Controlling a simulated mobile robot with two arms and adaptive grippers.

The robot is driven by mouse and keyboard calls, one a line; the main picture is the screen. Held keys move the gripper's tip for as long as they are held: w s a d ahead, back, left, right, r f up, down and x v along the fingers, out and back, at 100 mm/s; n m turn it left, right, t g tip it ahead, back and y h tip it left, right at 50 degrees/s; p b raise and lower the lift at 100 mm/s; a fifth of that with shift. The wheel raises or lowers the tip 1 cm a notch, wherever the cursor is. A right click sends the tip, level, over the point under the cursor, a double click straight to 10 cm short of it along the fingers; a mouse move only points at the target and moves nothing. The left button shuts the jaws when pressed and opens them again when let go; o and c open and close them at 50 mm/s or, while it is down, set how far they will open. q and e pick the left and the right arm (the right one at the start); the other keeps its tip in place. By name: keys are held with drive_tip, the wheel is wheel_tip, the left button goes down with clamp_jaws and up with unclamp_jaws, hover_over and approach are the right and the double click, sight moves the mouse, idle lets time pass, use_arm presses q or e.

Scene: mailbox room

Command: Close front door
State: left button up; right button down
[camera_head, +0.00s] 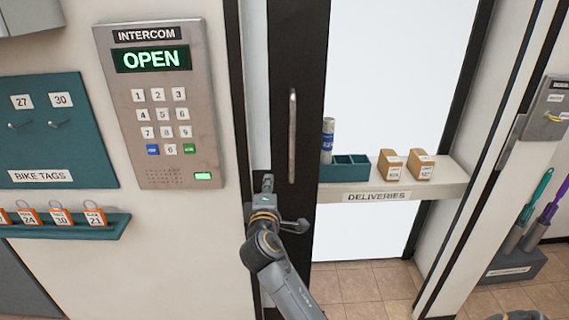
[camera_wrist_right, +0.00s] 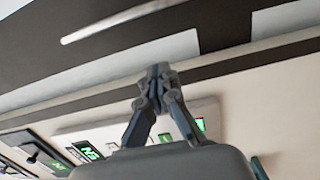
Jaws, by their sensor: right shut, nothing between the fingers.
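The front door shows in the head view as a tall dark panel (camera_head: 313,60) with a vertical metal bar handle (camera_head: 292,135). A bright white opening lies to its right, and a narrow pale strip shows along its left. My right gripper (camera_head: 267,182) is shut and empty, left of and below the handle, in front of the door's left edge. In the wrist view my right gripper (camera_wrist_right: 156,74) has its fingertips together, with the dark door panel (camera_wrist_right: 110,60) and the handle (camera_wrist_right: 120,20) beyond them. Contact with the door cannot be told. My left gripper is out of view.
An intercom (camera_head: 158,100) reading OPEN is on the wall to the left, above a teal shelf (camera_head: 75,227) of orange tags. A deliveries shelf (camera_head: 440,184) with a teal bin (camera_head: 345,172) and small boxes (camera_head: 391,163) stands right of the door. Tiled floor lies below.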

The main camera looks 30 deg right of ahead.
drive_tip(key=w+d+p, duration=0.3)
drive_tip(key=w+d, duration=0.3)
drive_tip(key=d, duration=0.3)
drive_tip(key=shift+w+d+r+p, duration=0.15)
drive_tip(key=shift+w+d+p, duration=0.05)
drive_tip(key=shift+w+p, duration=0.15)
